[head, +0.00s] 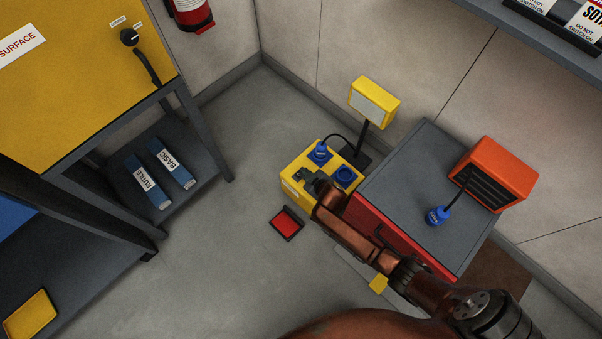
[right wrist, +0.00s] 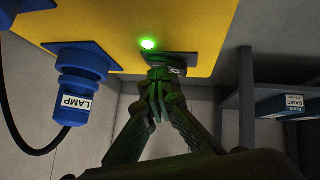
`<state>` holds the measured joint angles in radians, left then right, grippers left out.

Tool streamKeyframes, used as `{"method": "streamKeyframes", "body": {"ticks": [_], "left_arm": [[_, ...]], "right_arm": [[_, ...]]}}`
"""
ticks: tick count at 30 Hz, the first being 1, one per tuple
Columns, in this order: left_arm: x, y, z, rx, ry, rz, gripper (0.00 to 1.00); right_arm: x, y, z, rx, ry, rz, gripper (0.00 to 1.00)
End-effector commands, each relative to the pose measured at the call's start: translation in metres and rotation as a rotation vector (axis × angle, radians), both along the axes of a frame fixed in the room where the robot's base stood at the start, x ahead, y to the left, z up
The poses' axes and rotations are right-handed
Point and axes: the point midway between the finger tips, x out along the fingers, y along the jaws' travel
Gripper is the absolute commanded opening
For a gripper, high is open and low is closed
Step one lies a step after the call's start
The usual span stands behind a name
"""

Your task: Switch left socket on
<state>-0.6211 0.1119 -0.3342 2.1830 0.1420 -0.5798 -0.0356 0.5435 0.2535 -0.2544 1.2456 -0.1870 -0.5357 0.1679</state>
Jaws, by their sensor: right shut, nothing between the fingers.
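The yellow socket box (head: 292,187) stands on the floor beside the grey cabinet. A blue plug (head: 320,151) sits in its left socket; in the right wrist view the plug (right wrist: 76,92) reads LAMP. The right socket (head: 345,174) is blue with no plug in it. My right gripper (head: 311,179) is shut and empty at the box. In the right wrist view its fingertips (right wrist: 157,78) are at the dark switch plate (right wrist: 181,58), partly covering it; contact is hard to tell. A green light (right wrist: 148,44) glows beside the plate. My left gripper is not in view.
A yellow work lamp (head: 374,102) stands behind the box. The grey-topped red cabinet (head: 400,185) is close on the right, with an orange heater (head: 497,172) and loose blue plug (head: 438,215). A red-topped item (head: 286,223) lies on the floor. Open floor is left.

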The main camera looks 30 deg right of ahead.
Motion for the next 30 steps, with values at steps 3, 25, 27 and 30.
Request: {"method": "streamKeyframes", "body": {"ticks": [3, 25, 27, 30], "left_arm": [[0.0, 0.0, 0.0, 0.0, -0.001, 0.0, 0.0], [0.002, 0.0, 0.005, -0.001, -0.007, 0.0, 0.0], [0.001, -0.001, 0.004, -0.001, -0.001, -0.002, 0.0], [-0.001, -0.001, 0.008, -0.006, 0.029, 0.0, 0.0]], "right_arm": [[-0.002, -0.001, -0.003, -0.002, 0.005, -0.003, 0.0], [-0.007, 0.015, -0.002, -0.002, 0.006, 0.0, 0.0], [-0.006, 0.015, -0.002, -0.002, 0.006, 0.0, 0.0], [-0.006, 0.015, -0.001, -0.002, 0.005, -0.001, 0.0]]}}
